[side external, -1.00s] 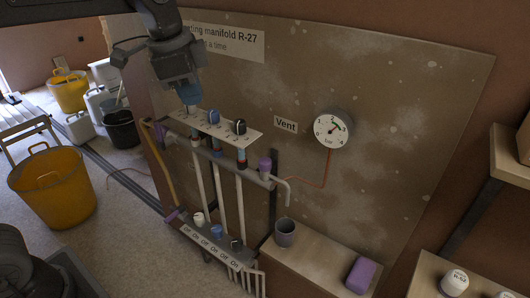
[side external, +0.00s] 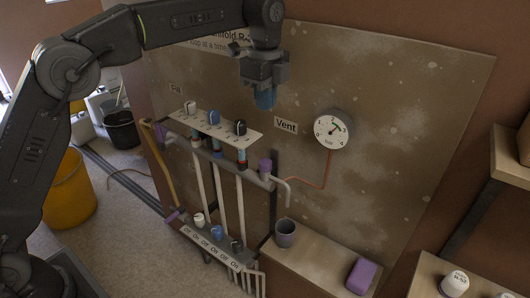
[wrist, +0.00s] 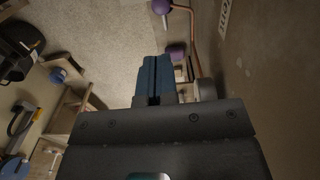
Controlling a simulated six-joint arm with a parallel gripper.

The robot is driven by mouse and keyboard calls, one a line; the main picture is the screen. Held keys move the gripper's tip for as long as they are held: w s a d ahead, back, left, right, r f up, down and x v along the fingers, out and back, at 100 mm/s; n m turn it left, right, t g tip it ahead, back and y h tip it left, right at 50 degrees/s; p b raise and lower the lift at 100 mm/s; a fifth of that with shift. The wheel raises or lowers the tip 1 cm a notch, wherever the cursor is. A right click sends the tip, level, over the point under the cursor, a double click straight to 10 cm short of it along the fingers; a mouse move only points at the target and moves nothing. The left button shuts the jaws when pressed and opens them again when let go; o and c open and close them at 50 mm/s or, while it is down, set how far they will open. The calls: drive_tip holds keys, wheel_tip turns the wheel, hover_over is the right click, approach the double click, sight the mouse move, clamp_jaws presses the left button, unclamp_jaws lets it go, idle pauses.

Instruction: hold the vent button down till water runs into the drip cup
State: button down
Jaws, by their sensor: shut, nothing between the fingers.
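A purple knob-like cap (side external: 265,165), which looks like the vent button, stands at the right end of the manifold pipe below the "Vent" label (side external: 286,125). A bent grey spout (side external: 287,188) runs from beside it, its end above the grey drip cup (side external: 285,235) on the ledge. I see no water at the spout. My gripper (side external: 266,101) hangs above the purple cap, clear of it, blue fingers pointing down. In the wrist view its blue fingers (wrist: 153,82) are together and empty.
Several valve knobs (side external: 214,118) line a white plate just left of the cap. A round gauge (side external: 332,130) is on the board to the right, with a copper tube below it. A purple block (side external: 361,276) lies on the ledge (side external: 318,265). A yellow bucket (side external: 70,195) stands left.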

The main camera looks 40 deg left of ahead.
sight(264, 161)
drive_tip(key=shift+f, duration=0.1)
wheel_tip(264, 161, down, 14)
drive_tip(key=shift+r, duration=0.1)
idle(0.4)
drive_tip(key=shift+s+f, duration=0.1)
drive_tip(key=shift+f, duration=1.25)
drive_tip(key=shift+a, duration=0.1)
idle(4.0)
wheel_tip(264, 161, up, 15)
idle(0.7)
